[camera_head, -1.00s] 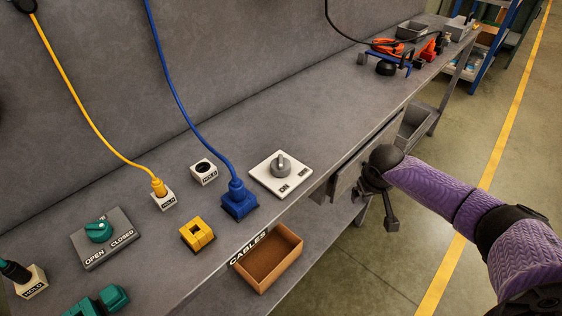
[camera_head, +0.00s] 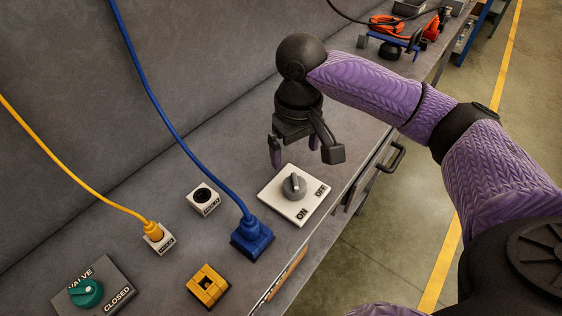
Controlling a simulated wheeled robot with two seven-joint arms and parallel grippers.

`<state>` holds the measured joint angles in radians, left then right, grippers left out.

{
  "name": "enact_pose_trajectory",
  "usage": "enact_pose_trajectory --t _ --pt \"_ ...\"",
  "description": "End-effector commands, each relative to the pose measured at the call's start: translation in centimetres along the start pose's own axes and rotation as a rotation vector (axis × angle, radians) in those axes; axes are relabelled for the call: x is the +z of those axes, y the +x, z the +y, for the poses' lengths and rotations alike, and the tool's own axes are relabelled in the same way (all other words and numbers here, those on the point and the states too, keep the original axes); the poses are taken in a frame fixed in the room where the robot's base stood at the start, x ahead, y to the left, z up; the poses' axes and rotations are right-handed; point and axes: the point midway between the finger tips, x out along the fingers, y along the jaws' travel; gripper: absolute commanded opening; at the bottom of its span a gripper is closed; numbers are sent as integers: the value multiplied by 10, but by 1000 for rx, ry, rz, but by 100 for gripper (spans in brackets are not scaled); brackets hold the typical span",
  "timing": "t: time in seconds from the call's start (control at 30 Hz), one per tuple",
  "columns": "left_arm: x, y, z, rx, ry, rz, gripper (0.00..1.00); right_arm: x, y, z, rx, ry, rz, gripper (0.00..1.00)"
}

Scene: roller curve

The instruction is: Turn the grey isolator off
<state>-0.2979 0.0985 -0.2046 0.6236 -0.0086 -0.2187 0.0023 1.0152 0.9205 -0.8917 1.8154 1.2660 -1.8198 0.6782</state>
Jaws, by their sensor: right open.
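The grey isolator is a round grey knob (camera_head: 293,185) with a raised grip, on a white square plate (camera_head: 277,194) marked ON and OFF. The knob's grip points toward the ON label at the front. My right gripper (camera_head: 295,152) is above the bench, just behind and above the isolator plate, pointing down. Its fingers are apart, with nothing between them, and it appears clear of the knob. My left gripper is not in view.
A blue plug (camera_head: 251,238) with its cable stands left of the isolator. A yellow plug (camera_head: 154,232), a white HOLD socket (camera_head: 203,198), a yellow socket block (camera_head: 207,285) and a green valve knob (camera_head: 86,292) lie further left. Orange gear (camera_head: 388,24) is at the back.

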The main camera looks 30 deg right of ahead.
Motion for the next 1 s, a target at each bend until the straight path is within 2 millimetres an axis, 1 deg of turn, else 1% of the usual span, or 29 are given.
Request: enact_pose_trajectory --t 0.07,0.2,0.3,0.4,0.53,0.77,0.87,0.9,0.97,1.0 --pt "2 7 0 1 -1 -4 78 0 14 0 1 0 -4 100" --pt "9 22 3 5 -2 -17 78 1 51 0 1 1 -6 100" --pt "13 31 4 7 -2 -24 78 1 74 0 1 2 -6 100" --pt "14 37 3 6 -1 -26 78 0 90 0 1 1 -2 100" --pt "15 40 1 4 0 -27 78 0 98 0 1 0 -1 100" --pt "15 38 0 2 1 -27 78 0 98 0 1 0 0 100" --pt "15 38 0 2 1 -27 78 0 98 0 1 0 0 81" --pt "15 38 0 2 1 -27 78 0 98 0 1 0 0 72" --pt "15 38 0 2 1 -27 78 0 98 0 1 0 0 60" --pt "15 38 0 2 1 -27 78 0 98 0 1 0 1 51"
